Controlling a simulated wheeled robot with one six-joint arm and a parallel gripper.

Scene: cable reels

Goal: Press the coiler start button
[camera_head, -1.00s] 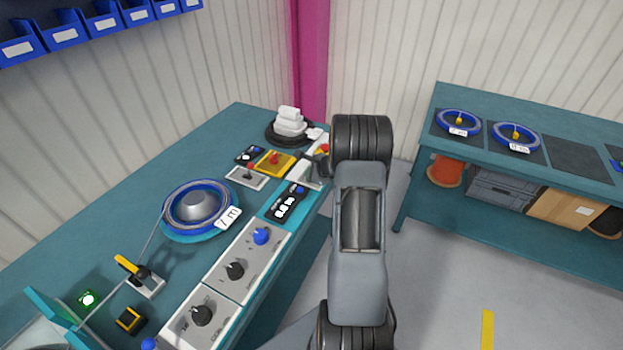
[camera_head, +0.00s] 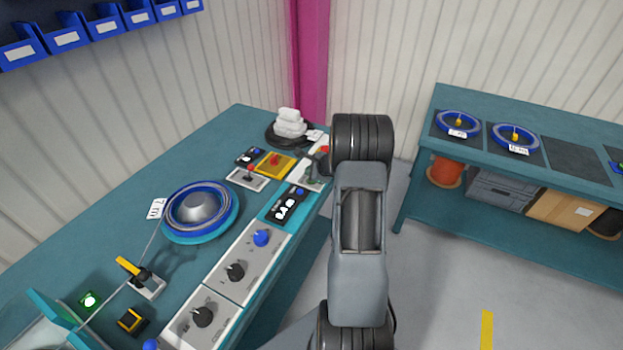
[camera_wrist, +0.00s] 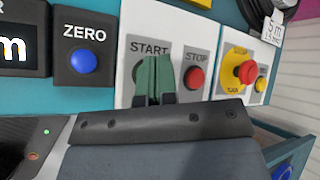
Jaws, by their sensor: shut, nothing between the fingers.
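My gripper (camera_wrist: 154,82) is shut and empty, its green fingertips over the button place under the word START on the white control panel (camera_wrist: 132,30). The red stop button (camera_wrist: 195,76) is just to the right, apart from the fingers. In the head view my gripper (camera_head: 312,172) shows small at the bench's right edge, partly behind my arm. The coiler's blue-rimmed reel (camera_head: 181,225) sits on the bench with a white tag (camera_head: 156,208) at its left.
A red emergency stop on yellow (camera_wrist: 246,72) stands right of the stop button. A blue ZERO button (camera_wrist: 83,60) is on the left, beside a length display (camera_head: 284,206). Knobs line the bench front. A second bench (camera_head: 440,98) with reels stands at the right.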

